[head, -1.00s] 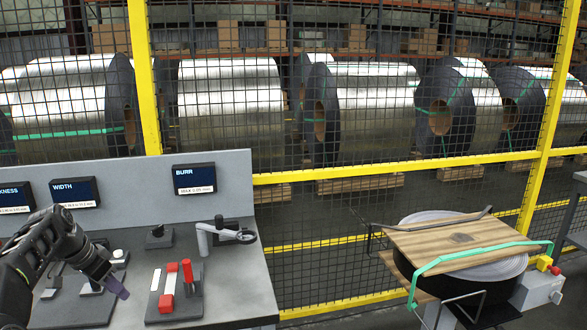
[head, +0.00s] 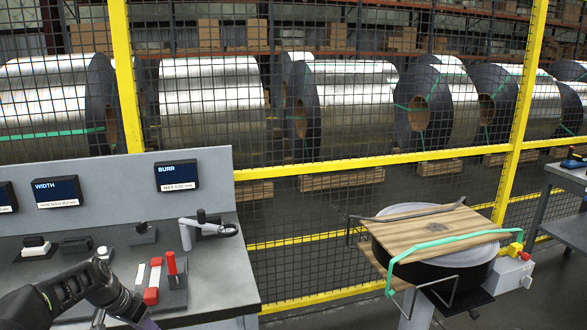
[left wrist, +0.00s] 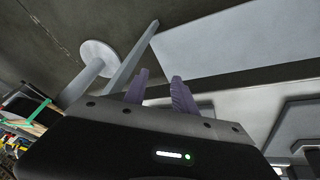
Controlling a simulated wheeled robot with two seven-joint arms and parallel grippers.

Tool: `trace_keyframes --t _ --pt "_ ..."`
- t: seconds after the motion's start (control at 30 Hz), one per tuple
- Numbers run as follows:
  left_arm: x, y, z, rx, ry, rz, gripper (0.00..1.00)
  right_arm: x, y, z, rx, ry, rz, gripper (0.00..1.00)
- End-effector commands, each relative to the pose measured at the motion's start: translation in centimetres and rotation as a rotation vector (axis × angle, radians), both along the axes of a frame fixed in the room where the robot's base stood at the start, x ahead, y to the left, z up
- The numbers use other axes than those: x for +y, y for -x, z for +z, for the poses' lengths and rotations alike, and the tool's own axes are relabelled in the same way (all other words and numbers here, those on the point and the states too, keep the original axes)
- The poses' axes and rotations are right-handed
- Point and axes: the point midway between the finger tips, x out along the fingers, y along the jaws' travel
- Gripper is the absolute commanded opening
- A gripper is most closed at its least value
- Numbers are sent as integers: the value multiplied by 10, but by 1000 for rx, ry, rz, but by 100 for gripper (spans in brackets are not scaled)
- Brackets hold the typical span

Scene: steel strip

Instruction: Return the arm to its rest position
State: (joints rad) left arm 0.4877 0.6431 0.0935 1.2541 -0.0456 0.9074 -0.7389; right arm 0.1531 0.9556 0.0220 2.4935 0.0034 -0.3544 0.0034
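My left arm (head: 75,295) comes in at the lower left of the head view, over the front of the grey bench. My left gripper (head: 146,323) is cut off by the bottom edge of that view. In the left wrist view its two purple fingers (left wrist: 158,76) stand apart with nothing between them. They show against the floor and grey metal surfaces, touching nothing that I can see. My right arm and right gripper are in neither view.
The grey bench (head: 215,270) carries a block with a red handle (head: 172,280), a grey clamp-like gauge (head: 208,230) and small displays. A yellow-framed mesh fence (head: 390,160) stands behind. A strapped coil under a wooden board (head: 425,238) stands at right, beside another bench (head: 572,180).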

Motion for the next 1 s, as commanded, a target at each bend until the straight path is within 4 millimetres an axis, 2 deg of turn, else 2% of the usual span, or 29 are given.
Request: trace_keyframes --t 0.17,0.2,0.27,0.37,0.4,0.47,0.5,0.63,0.7,0.8,0.9,1.0 --pt "-74 16 -76 59 62 39 33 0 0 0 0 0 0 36" --pt "-97 25 -97 77 79 54 33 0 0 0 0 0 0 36" --pt "-130 42 -127 104 103 80 33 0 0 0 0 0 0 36" --pt "-184 81 -171 152 139 126 33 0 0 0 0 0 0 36" --pt "-205 100 -186 173 152 145 33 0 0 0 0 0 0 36" --pt "-234 132 -207 205 170 174 33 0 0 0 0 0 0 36" --pt "-253 156 -218 229 180 196 33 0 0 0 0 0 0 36" --pt "-300 237 -243 299 203 262 33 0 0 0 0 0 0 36" --pt "-316 277 -248 330 210 294 33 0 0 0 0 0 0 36" --pt "-329 320 -249 363 214 332 33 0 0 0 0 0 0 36" --pt "-335 345 -248 381 215 355 33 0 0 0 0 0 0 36" --pt "-336 354 -247 385 215 365 33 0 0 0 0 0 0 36"
